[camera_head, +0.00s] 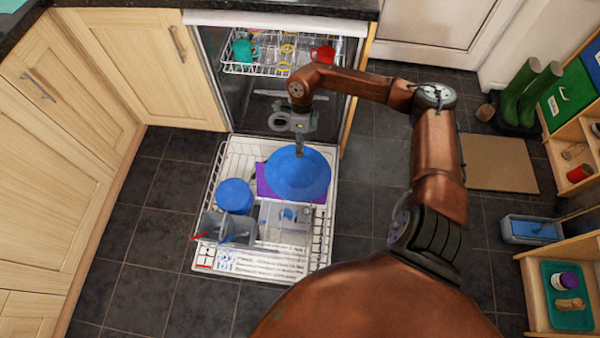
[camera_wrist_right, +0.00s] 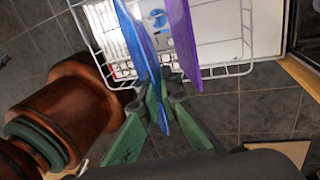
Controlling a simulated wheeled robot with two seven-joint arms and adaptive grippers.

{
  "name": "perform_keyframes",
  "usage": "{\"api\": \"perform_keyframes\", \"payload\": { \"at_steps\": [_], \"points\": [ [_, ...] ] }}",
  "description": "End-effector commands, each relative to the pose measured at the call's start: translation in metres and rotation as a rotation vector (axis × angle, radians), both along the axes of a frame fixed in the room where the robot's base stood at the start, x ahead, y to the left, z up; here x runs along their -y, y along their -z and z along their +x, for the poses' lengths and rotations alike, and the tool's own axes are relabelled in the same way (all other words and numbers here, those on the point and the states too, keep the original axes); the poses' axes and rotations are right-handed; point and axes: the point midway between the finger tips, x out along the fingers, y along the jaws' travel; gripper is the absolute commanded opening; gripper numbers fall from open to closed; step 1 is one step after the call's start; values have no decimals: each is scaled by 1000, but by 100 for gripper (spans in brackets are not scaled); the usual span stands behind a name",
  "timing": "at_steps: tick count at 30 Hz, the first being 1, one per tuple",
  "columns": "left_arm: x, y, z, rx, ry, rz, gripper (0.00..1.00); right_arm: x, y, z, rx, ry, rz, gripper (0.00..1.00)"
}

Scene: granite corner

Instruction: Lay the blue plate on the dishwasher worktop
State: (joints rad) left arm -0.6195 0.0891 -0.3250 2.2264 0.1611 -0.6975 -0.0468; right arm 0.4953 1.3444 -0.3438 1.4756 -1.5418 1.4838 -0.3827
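The blue plate (camera_head: 297,175) stands tilted in the pulled-out lower rack of the dishwasher, in front of a purple plate (camera_head: 263,180). My right gripper (camera_head: 299,148) is at the plate's upper rim. In the right wrist view the green fingers (camera_wrist_right: 164,98) stand on either side of the blue plate (camera_wrist_right: 140,45) and appear closed on its rim; the purple plate (camera_wrist_right: 181,45) is beside it, outside the fingers. The dark dishwasher worktop (camera_head: 290,6) shows only as a strip at the top of the head view. My left gripper is not in view.
The lower rack (camera_head: 325,225) also holds a blue bowl-like item (camera_head: 235,196) and a grey cutlery basket (camera_head: 213,226). The upper rack (camera_head: 262,68) holds a teal cup (camera_head: 243,52) and a red cup (camera_head: 322,55). Green boots (camera_head: 522,95) and shelves stand at right.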

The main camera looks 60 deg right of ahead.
Motion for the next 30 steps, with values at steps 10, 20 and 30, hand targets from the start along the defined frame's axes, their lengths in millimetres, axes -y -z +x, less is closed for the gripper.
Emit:
{"api": "perform_keyframes", "payload": {
  "at_steps": [10,20,30],
  "points": [
    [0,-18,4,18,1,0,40,3,-36,3,4,0,1,0],
    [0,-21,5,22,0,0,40,4,-45,3,1,-1,1,0],
    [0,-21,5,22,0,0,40,4,-44,3,1,1,2,0]
  ]
}}
